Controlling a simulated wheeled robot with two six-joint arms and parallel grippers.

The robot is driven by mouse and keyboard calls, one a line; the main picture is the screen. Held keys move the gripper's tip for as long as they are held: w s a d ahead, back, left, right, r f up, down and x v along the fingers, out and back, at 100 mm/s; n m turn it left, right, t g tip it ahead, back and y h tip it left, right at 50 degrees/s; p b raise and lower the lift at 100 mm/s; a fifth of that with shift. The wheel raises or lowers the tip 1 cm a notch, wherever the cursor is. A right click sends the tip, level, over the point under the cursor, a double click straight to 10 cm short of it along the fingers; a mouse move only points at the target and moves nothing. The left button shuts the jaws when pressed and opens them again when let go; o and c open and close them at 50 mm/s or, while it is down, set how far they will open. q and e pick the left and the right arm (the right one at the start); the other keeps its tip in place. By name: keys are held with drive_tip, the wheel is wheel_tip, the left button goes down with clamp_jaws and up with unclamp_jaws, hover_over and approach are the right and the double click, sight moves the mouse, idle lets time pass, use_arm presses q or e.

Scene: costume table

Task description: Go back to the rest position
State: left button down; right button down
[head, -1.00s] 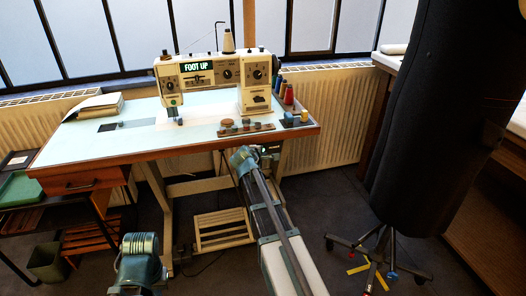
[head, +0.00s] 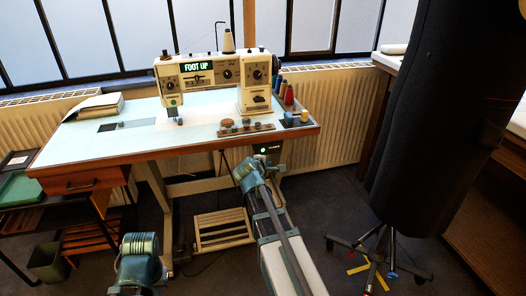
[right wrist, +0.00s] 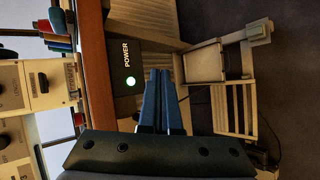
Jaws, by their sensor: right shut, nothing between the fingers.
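My right gripper (head: 243,167) is just below the front edge of the sewing table, in front of a dark power box with a lit green light (head: 264,150). In the right wrist view its blue fingers (right wrist: 160,80) are together and empty, beside the power box (right wrist: 127,75) marked POWER, apart from it as far as I can tell. The sewing machine (head: 212,82) stands on the table (head: 110,150) with a display reading FOOT UP. At the lower left of the head view, part of my left arm shows; its gripper is not visible.
A black dress form (head: 425,120) on a wheeled stand is close on the right. A slatted wooden pedal (head: 222,230) is under the table. Thread spools (head: 288,95) stand at the table's right end. A green tray (head: 20,188) and a bin (head: 47,262) are at the left.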

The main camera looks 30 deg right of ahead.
idle(0.4)
drive_tip(key=s+a+f+m+g+y, duration=0.25)
drive_tip(key=s+a, duration=0.55)
drive_tip(key=a, duration=0.4)
drive_tip(key=s+a+f+m+g+y, duration=0.1)
drive_tip(key=s+a+f+g+y, duration=0.2)
drive_tip(key=s+a, duration=0.65)
drive_tip(key=s+a+f+m+g+y, duration=0.2)
drive_tip(key=s+a+f, duration=0.35)
drive_tip(key=a, duration=0.75)
wheel_tip(320, 180, up, 30)
drive_tip(key=s+p, duration=0.1)
drive_tip(key=p, duration=2.8)
drive_tip(key=shift+s+a, duration=0.3)
drive_tip(key=shift+a, duration=0.15)
drive_tip(key=shift+d+f+m, duration=0.1)
drive_tip(key=shift+m, duration=0.15)
